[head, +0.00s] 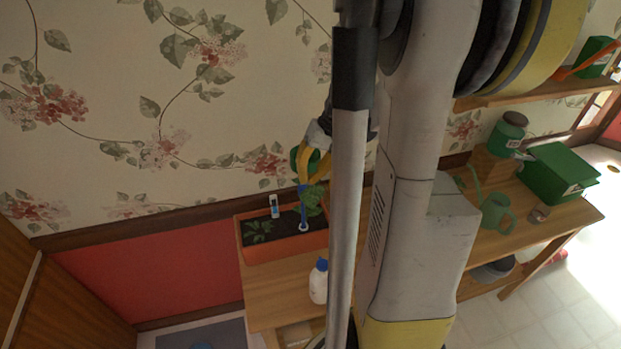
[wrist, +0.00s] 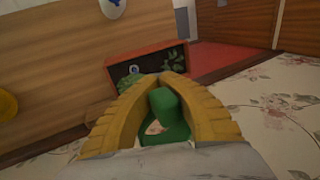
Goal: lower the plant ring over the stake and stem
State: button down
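My gripper (wrist: 160,78) has yellow fingers that curve in close together around a smooth green piece (wrist: 167,112), which I take to be the plant ring; its full shape is hidden. In the head view my gripper (head: 313,160) is above the orange planter (head: 285,246), partly behind my arm. The planter also shows beyond the fingertips in the wrist view (wrist: 182,48). A thin blue upright (head: 303,195), likely the stake, shows below the fingers with a small pale loop (head: 303,226) at its foot. Green leaves (head: 313,197) stand beside it. I cannot tell whether the ring surrounds anything.
A white tag (head: 274,206) and a seedling (head: 258,230) are in the planter. A white bottle with a blue cap (head: 318,283) stands on the wooden bench (head: 268,308). The wallpapered wall is close behind.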

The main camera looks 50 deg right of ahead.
jog(key=b, duration=1)
send_over(308, 234)
jog(key=shift+f, duration=7.5)
jog(key=f+b, duration=0.6)
jog(key=f, duration=0.1)
jog(key=shift+w+a, duration=0.15)
jog(key=shift+w, duration=0.1)
jog(key=shift+s+f+b, duration=0.1)
jog(key=shift+f+b, duration=2.05)
jog(key=shift+f, duration=0.05)
jog(key=c, duration=1.8)
grip_release()
jog(key=shift+c, duration=0.2)
jog(key=o, duration=0.4)
jog(key=v, duration=1.2)
jog(key=shift+r, duration=0.1)
jog(key=shift+o, duration=0.2)
